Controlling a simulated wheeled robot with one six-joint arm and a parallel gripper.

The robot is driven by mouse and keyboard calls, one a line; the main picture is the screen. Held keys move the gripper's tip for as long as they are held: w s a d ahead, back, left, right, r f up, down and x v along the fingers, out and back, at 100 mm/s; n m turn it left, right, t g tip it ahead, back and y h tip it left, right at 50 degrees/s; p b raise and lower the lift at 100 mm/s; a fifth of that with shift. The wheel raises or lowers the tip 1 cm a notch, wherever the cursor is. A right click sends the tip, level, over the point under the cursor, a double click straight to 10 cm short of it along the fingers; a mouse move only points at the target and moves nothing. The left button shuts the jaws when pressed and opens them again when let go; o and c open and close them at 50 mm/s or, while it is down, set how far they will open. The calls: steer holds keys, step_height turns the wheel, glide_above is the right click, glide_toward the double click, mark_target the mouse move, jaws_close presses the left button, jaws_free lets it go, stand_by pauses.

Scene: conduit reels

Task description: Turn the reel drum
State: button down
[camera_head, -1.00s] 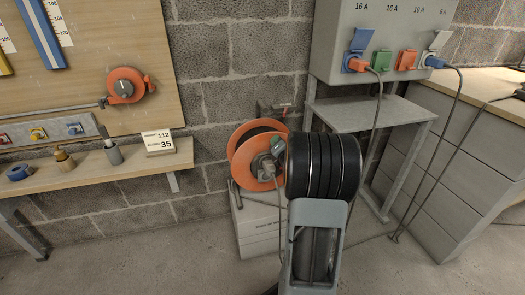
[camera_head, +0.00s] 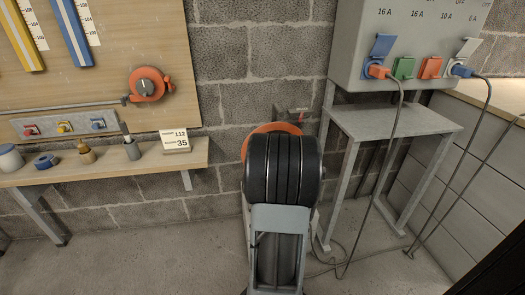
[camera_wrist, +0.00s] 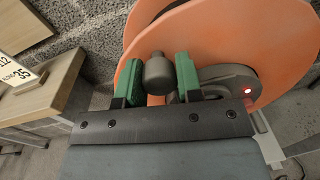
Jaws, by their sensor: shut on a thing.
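The orange reel drum (camera_wrist: 262,40) fills the right of the wrist view, with a grey hub (camera_wrist: 225,80) and a small red light at its middle. My gripper (camera_wrist: 158,78) has two green fingers, one on each side of a round dark grey crank knob (camera_wrist: 158,72). It is shut on this knob, in front of the drum's face. In the head view only the orange upper rim of the drum (camera_head: 262,131) shows; my black and grey arm hides the rest, along with my gripper and the knob.
A shelf (camera_head: 100,168) with small pots and a tape roll stands at left. A grey stand (camera_head: 390,122) is at right under a socket box (camera_head: 405,45). Cables (camera_head: 398,170) hang from the box to the floor beside the reel.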

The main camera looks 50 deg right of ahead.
steer(key=shift+w+a+f, duration=0.1)
steer(key=shift+a+f, duration=0.05)
steer(key=shift+n, duration=0.3)
steer(key=c, duration=0.8)
jaws_free()
